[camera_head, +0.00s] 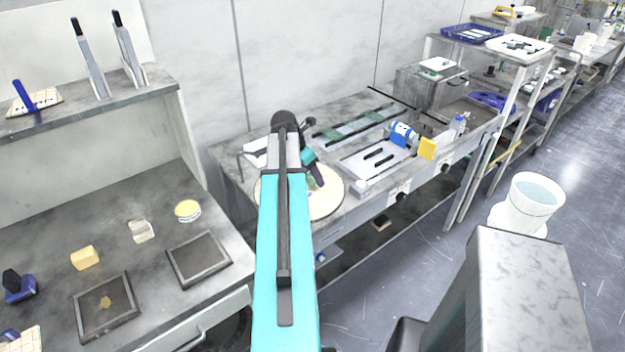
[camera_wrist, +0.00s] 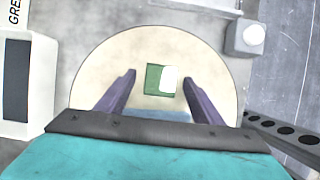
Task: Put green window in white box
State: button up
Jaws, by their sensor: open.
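The green window (camera_wrist: 152,80) is a small square lying on the round cream platen (camera_wrist: 95,75) in the wrist view. A white patch covers its right part; I cannot tell if that is glare or part of it. My gripper (camera_wrist: 159,77) is open, its two purple fingers on either side of the window and apart from it. How high they are above the platen is unclear. A white box-like thing (camera_wrist: 43,90) with a dark face stands left of the platen. In the head view my arm hides much of the platen (camera_head: 328,200).
In the head view, a bench at left holds dark square plates (camera_head: 198,258), and a white bucket (camera_head: 533,200) is at right.

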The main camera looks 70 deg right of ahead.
aim_at(311, 177)
jog(key=c, duration=1.3)
jog(key=shift+r, duration=0.2)
jog(key=shift+r+b, duration=0.85)
jog(key=shift+r, duration=0.7)
jog(key=a+b, duration=0.1)
jog(key=a, duration=0.3)
jog(key=a+b, duration=0.1)
jog(key=a, duration=0.4)
jog(key=s+a+r+b, duration=0.1)
jog(key=a, duration=0.3)
jog(key=shift+a, duration=0.3)
jog(key=shift+w+a+b, duration=0.1)
jog(key=shift+b, duration=0.6)
jog(key=shift+a+b, duration=0.35)
jog(key=shift+b, duration=0.3)
jog(key=shift+a+r+b, duration=0.2)
jog(key=shift+a+b, duration=0.5)
jog(key=shift+b, duration=0.2)
